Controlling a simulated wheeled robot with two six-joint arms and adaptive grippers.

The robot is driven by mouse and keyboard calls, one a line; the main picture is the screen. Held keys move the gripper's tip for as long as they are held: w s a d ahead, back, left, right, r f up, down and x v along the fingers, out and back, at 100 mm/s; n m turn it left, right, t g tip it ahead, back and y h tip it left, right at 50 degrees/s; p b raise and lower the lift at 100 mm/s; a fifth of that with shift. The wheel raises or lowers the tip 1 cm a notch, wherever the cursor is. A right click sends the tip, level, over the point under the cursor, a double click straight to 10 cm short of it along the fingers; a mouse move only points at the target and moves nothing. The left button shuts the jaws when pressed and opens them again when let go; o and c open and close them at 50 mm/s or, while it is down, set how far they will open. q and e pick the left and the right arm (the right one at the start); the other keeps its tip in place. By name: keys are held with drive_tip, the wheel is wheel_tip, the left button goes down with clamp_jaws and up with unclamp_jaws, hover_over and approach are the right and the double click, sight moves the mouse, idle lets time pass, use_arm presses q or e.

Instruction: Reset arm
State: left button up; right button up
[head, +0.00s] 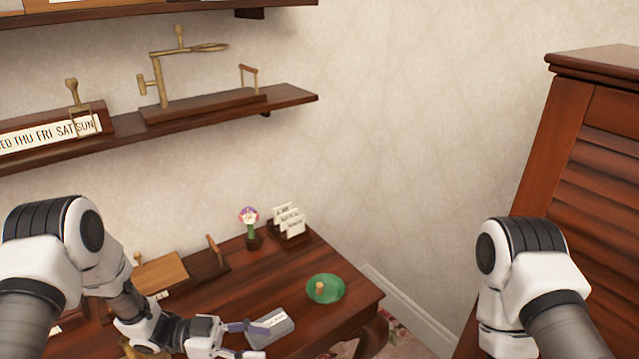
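My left arm reaches in from the left over the wooden table. My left gripper (246,341) is open, its two fingers spread apart near the table's front. Its fingertips are close to the left side of a small grey block with a white label (272,328). I cannot tell whether they touch it. My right arm (530,280) stands bent at the right, and its gripper is not in view.
The table (335,312) holds a green dish (325,288), a card holder (289,222), a small flower figure (250,228) and wooden devices (165,270). Shelves (190,118) hang above at left. A louvred wooden cabinet (590,150) stands at right.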

use_arm(q)
drive_tip(key=s+f+n+t+y+b, duration=0.2)
drive_tip(key=f+n+b, duration=0.15)
drive_tip(key=f, duration=0.35)
drive_tip(key=s+d+f+n+t+y+b, duration=0.1)
drive_tip(key=f+n+t+y+b, duration=0.1)
drive_tip(key=f+n, duration=0.35)
drive_tip(key=s+f+n+t+y+b, duration=0.2)
drive_tip(key=f+y+b, duration=0.1)
drive_tip(key=f, duration=0.6)
drive_tip(key=s+a+f+n+g+y, duration=0.2)
drive_tip(key=s+a+f+n+y, duration=0.1)
drive_tip(key=s+a, duration=0.4)
drive_tip(key=s+a+f+n+g+y, duration=0.3)
drive_tip(key=s+a+y, duration=0.4)
drive_tip(key=s, duration=0.3)
drive_tip(key=shift+s+f+n+b, duration=0.35)
drive_tip(key=shift+f+n, duration=0.4)
drive_tip(key=shift+n, duration=0.15)
